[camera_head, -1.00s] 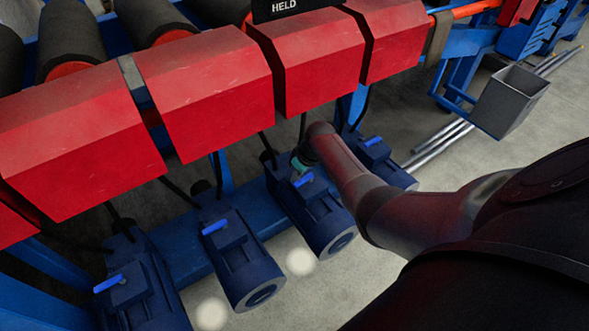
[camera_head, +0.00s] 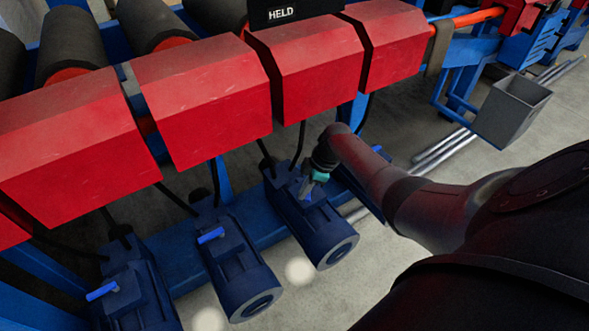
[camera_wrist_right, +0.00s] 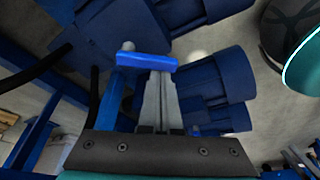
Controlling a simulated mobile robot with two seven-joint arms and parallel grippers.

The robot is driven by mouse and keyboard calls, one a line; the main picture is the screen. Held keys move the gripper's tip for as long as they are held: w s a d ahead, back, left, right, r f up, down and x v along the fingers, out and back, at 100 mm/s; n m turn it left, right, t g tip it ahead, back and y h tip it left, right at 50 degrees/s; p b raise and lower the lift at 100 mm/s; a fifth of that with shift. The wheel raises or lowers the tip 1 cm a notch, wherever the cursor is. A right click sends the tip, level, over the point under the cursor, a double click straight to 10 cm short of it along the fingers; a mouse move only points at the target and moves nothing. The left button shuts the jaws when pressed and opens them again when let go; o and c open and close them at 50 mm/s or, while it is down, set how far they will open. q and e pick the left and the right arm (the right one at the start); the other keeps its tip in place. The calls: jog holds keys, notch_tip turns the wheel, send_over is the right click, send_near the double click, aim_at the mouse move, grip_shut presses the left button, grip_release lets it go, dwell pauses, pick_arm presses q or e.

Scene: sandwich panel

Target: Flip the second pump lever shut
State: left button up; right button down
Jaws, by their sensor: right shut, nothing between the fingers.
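A row of dark blue pumps with bright blue levers stands under red covers. My right gripper (camera_head: 308,188) is over the top of the third pump from the left (camera_head: 322,232), at its lever. In the right wrist view, the shut, empty fingers (camera_wrist_right: 158,78) reach the bright blue lever (camera_wrist_right: 146,61), which lies crosswise at their tips. I cannot tell whether they touch. The levers of the middle-left pump (camera_head: 211,236) and the leftmost pump (camera_head: 102,291) show clearly. My right arm hides most of the rightmost pump and its lever. My left gripper is not in view.
Red covers (camera_head: 305,65) overhang the pumps, with black hoses running down between them. A black sign reading HELD (camera_head: 282,13) is above. A grey bin (camera_head: 512,108) and metal bars (camera_head: 442,150) are at the right. Floor is clear in front of the pumps.

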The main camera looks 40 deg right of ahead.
jog(key=n+b, duration=0.1)
jog(key=n, duration=0.1)
jog(key=s+d+n+g+b, duration=0.1)
jog(key=n, duration=0.1)
jog(key=shift+s+d+y, duration=0.1)
jog(key=shift+d+y, duration=0.05)
jog(key=shift+y, duration=0.15)
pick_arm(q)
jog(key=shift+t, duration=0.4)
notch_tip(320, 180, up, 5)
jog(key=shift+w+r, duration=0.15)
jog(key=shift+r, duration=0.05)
pick_arm(e)
jog(key=shift+s+a+r+p, duration=0.1)
jog(key=shift+s+a+p, duration=0.1)
jog(key=shift+s+p, duration=0.3)
pick_arm(q)
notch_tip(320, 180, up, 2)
jog(key=shift+p, duration=0.45)
pick_arm(e)
jog(key=shift+s+a, duration=0.15)
jog(key=shift+s, duration=0.1)
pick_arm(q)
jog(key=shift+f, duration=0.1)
